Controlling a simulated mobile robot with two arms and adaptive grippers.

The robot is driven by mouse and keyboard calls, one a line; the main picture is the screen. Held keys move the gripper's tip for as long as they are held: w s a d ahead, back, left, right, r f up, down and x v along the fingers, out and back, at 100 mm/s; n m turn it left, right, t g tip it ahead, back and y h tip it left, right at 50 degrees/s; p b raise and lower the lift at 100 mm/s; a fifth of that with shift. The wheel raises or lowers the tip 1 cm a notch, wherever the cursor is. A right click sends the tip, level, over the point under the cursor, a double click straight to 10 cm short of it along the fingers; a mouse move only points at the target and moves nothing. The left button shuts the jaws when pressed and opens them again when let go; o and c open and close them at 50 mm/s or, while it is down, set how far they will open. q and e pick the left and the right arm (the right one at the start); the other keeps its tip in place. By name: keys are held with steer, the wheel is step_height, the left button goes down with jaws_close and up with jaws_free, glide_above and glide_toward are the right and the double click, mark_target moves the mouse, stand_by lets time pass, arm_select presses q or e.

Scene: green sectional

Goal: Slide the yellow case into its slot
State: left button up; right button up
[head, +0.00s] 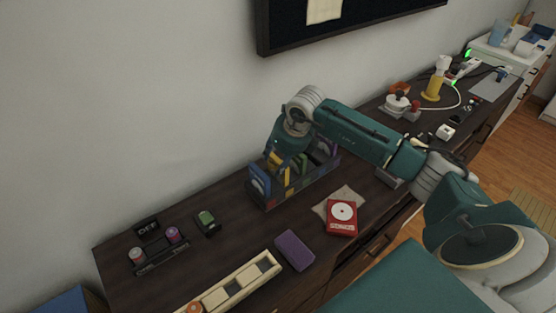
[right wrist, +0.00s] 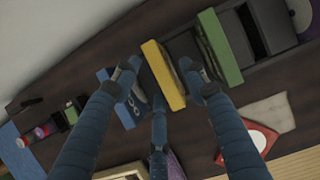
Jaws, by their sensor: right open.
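The yellow case (right wrist: 163,75) stands on edge at the rack, between a blue case (right wrist: 122,104) and a green case (right wrist: 220,47). In the head view, a bit of yellow (head: 273,160) shows under my wrist. In the right wrist view, the fingers of my right gripper (right wrist: 160,76) are open, on either side of the yellow case. How deep the case sits in its slot cannot be told. My left gripper is not in view.
A red case (head: 342,216) lies on a beige cloth on the dark desk. A purple case (head: 294,250) and a cream tray (head: 235,286) lie in front. A small green item (head: 207,222) is left of the rack. The wall is close behind.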

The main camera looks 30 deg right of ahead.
steer(key=shift+r, duration=0.1)
steer(key=shift+s+d+r, duration=0.1)
steer(key=shift+r, duration=0.2)
steer(key=v, duration=1.1)
steer(key=shift+r, duration=0.1)
